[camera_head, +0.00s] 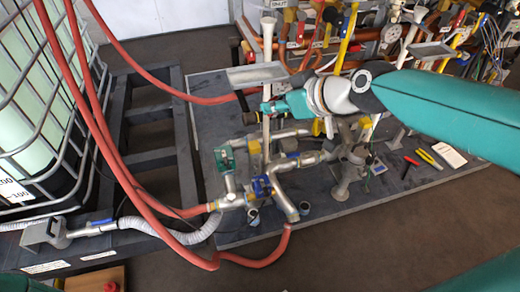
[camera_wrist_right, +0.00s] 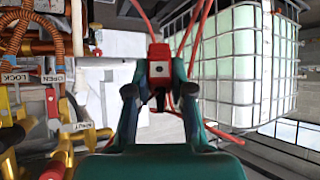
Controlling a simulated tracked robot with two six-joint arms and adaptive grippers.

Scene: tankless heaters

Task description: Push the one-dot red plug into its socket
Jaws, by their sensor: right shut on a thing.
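The red plug (camera_wrist_right: 160,70), with one black dot on a white square, is between the teal fingers of my right gripper (camera_wrist_right: 160,92) in the right wrist view. This gripper is shut on it. In the head view my right gripper (camera_head: 275,106) reaches in from the right, above the grey plate with the pipework. The plug cannot be made out clearly there. I cannot pick out its socket in either view. My left gripper is not in view.
A caged white tank (camera_head: 40,110) stands at the left, and also shows in the wrist view (camera_wrist_right: 238,70). Red hoses (camera_head: 100,130) loop down to valved metal pipes (camera_head: 260,187). Dense coloured pipes fill the back right. A red tool (camera_head: 410,161) lies on the plate (camera_head: 340,215).

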